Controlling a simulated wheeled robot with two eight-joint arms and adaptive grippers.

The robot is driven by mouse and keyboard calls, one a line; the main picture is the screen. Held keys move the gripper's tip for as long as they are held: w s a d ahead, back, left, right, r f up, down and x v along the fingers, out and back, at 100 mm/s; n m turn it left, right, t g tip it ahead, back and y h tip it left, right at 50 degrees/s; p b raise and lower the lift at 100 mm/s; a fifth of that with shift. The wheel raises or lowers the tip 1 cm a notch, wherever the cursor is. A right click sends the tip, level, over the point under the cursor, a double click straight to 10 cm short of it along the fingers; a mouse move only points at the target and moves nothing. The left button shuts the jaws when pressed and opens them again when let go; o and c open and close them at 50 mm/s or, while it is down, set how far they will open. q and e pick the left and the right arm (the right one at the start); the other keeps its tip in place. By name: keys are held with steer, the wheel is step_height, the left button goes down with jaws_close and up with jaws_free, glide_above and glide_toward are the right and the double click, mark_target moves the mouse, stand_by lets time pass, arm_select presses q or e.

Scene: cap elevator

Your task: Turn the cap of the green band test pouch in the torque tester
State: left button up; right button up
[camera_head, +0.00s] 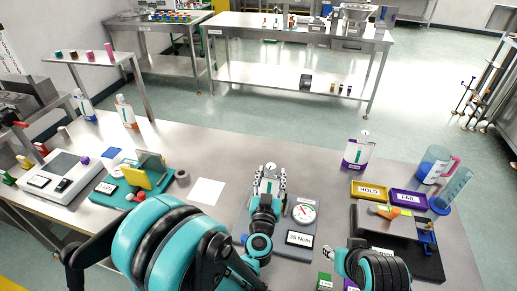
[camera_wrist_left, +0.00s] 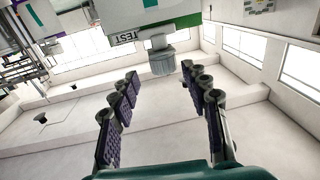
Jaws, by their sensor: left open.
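The torque tester (camera_head: 303,212) is a grey unit with a round dial and a "35 Ncm" display, at the middle front of the table. The green band test pouch (camera_wrist_left: 122,38) shows at the top of the left wrist view, white with a green strip reading "TEST". Its grey cap (camera_wrist_left: 162,60) points toward my left gripper. My left gripper (camera_head: 269,180) is open beside the tester, and it partly hides the pouch in the head view. In the wrist view its fingers (camera_wrist_left: 158,82) are spread, with the cap between and just beyond their tips. My right gripper (camera_head: 325,257) is low at the front; its fingers are unclear.
A purple-band pouch (camera_head: 358,154) stands behind the yellow HOLD tray (camera_head: 368,190) and purple FAIL tray (camera_head: 408,198). A teal stand (camera_head: 118,190) and white sheet (camera_head: 207,192) are at the left.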

mark_target(271, 166)
arm_select(q)
steer(key=shift+w+a+f, duration=0.1)
steer(key=shift+a+f, duration=0.1)
steer(key=shift+f, duration=0.15)
steer(key=shift+w+y, duration=0.25)
steer(key=shift+y, duration=0.05)
steer(key=w, duration=0.7)
steer(key=shift+w+d, duration=0.1)
steer(key=shift+d, duration=0.1)
jaws_close()
